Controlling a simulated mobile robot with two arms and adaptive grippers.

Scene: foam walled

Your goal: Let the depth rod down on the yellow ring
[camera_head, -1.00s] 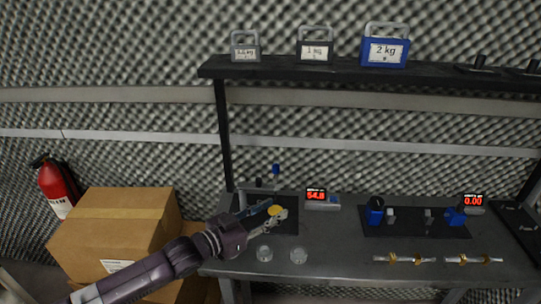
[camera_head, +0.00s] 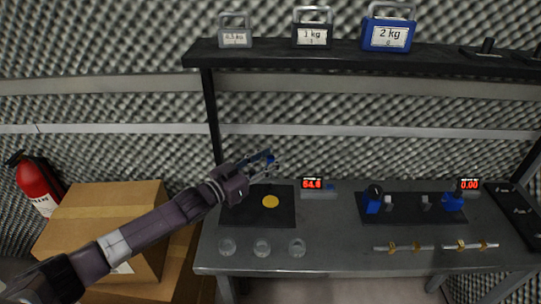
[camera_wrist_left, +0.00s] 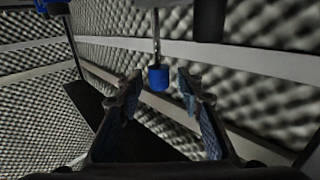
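The yellow ring (camera_head: 270,201) lies flat on a black mat (camera_head: 240,215) on the bench, and looks like a plain yellow disc at this size. The depth rod's blue cap (camera_head: 269,158) is above and behind it, partly covered by my left gripper (camera_head: 268,163). In the left wrist view the blue cap (camera_wrist_left: 158,78) sits on a thin metal rod (camera_wrist_left: 156,40). My left gripper's two fingers (camera_wrist_left: 160,92) are spread apart with the cap seen between them and a gap on each side. The rod's lower end is hidden in the head view. My right gripper is not in view.
A red display (camera_head: 312,184) reads about 54.8. A second mat (camera_head: 400,205) with blue fixtures is at right, with brass-fitted rods (camera_head: 405,247) before it. A shelf (camera_head: 350,50) with weights hangs above.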

